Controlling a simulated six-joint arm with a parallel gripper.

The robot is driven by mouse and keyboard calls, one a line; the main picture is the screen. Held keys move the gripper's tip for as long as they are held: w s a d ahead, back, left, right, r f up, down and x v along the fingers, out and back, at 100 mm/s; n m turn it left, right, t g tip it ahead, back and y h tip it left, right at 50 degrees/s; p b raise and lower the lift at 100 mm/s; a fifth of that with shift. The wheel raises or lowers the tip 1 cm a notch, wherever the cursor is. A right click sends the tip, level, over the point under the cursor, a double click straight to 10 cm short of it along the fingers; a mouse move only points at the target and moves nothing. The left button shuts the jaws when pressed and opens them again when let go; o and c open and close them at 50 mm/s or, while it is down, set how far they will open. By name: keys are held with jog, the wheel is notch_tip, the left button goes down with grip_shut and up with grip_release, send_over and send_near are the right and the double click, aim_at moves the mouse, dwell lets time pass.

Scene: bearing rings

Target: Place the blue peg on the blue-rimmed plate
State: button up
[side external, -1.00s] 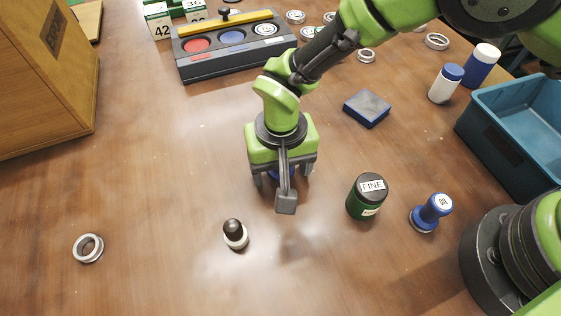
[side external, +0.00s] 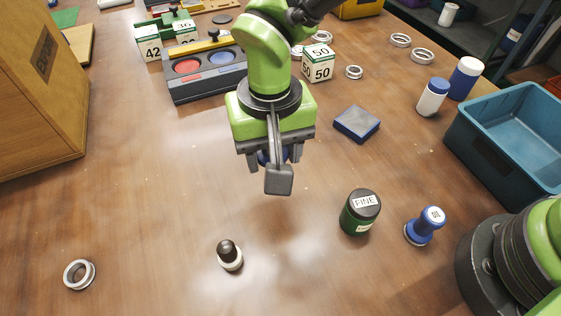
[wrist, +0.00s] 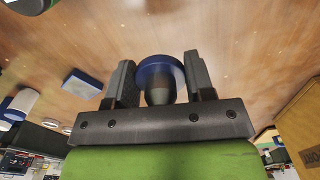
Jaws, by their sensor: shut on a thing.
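My gripper (side external: 268,165) is shut on the blue peg (wrist: 160,72) and holds it above the table. In the wrist view, the peg's broad blue end and grey stem show between the fingers. In the side view only a bit of blue shows behind the finger. The grey tray (side external: 209,92) stands at the upper left, beyond the gripper. It has a red disc (side external: 187,66) and a blue disc (side external: 221,57); my arm hides its right end. I cannot tell for sure whether the blue disc is the blue-rimmed plate.
A black-and-white peg (side external: 229,255), a green FINE jar (side external: 360,213) and a blue stamp-like piece (side external: 424,226) stand in front. A blue block (side external: 357,124) lies right of the gripper. A blue bin (side external: 508,130) is at right, a wooden box (side external: 40,90) at left.

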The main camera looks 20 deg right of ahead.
jog(key=shift+r, duration=0.45)
jog(key=shift+w+d+r, duration=0.15)
jog(key=shift+w+r, duration=0.05)
jog(key=w+d+r+m, duration=0.1)
jog(key=w+d, duration=0.5)
jog(key=d, duration=0.5)
send_over(358, 121)
jog(key=shift+m, duration=0.3)
notch_tip(358, 121, down, 4)
jog(key=shift+d+f, duration=0.1)
jog(key=shift+f, duration=2.3)
jog(key=shift+f, duration=0.15)
jog(key=o, duration=1.1)
